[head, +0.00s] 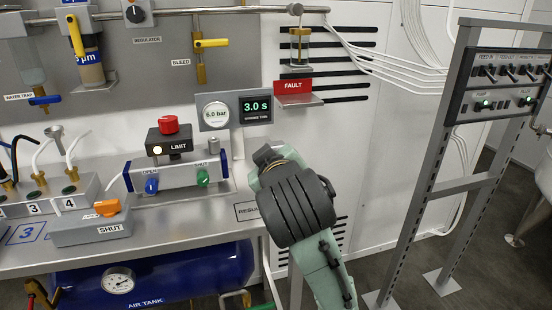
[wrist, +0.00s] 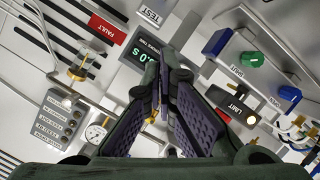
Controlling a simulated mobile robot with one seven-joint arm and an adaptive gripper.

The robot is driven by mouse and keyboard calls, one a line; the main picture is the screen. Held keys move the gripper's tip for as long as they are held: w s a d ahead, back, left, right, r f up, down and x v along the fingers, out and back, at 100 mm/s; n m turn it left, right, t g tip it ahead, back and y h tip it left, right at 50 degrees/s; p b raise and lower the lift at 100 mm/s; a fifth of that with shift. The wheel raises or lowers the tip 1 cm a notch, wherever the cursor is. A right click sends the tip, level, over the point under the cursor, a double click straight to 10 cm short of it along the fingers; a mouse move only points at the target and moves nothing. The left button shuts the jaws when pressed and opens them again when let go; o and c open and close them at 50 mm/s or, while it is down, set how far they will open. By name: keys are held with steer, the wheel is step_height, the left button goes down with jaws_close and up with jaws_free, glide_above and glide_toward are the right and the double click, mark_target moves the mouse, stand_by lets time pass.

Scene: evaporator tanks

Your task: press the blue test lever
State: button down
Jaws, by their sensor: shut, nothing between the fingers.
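No lever that I can name as the blue test lever shows clearly in either view. A TEST label (wrist: 150,15) is at the top of the wrist view, with no lever visible beside it. My gripper (wrist: 165,75) is shut and empty, its fingertips in front of the timer display (wrist: 140,54). In the head view, my gripper (head: 267,157) is off the bench's right end, below the fault shelf. My arm hides part of the bench edge there. A blue OPEN knob (head: 151,186) and a green SHUT knob (head: 202,177) are on the valve block, left of my gripper.
The red-topped LIMIT box (head: 169,140) stands behind the valve block. The gauge (head: 215,115) and timer (head: 256,109) are close behind my gripper. A blue-handled water trap valve (head: 45,99) is at the far left. A grey rack (head: 417,195) stands right. Wall space between is open.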

steer(key=shift+w, duration=0.1)
steer(key=w+f+p, duration=0.1)
steer(key=w+f, duration=0.5)
steer(key=w, duration=0.3)
steer(key=shift+w+d+p, duration=0.25)
steer(key=shift+w+p, duration=0.1)
steer(key=shift+p, duration=0.05)
steer(key=shift+w+f+b, duration=0.1)
steer(key=shift+f+b, duration=0.2)
steer(key=shift+b, duration=0.1)
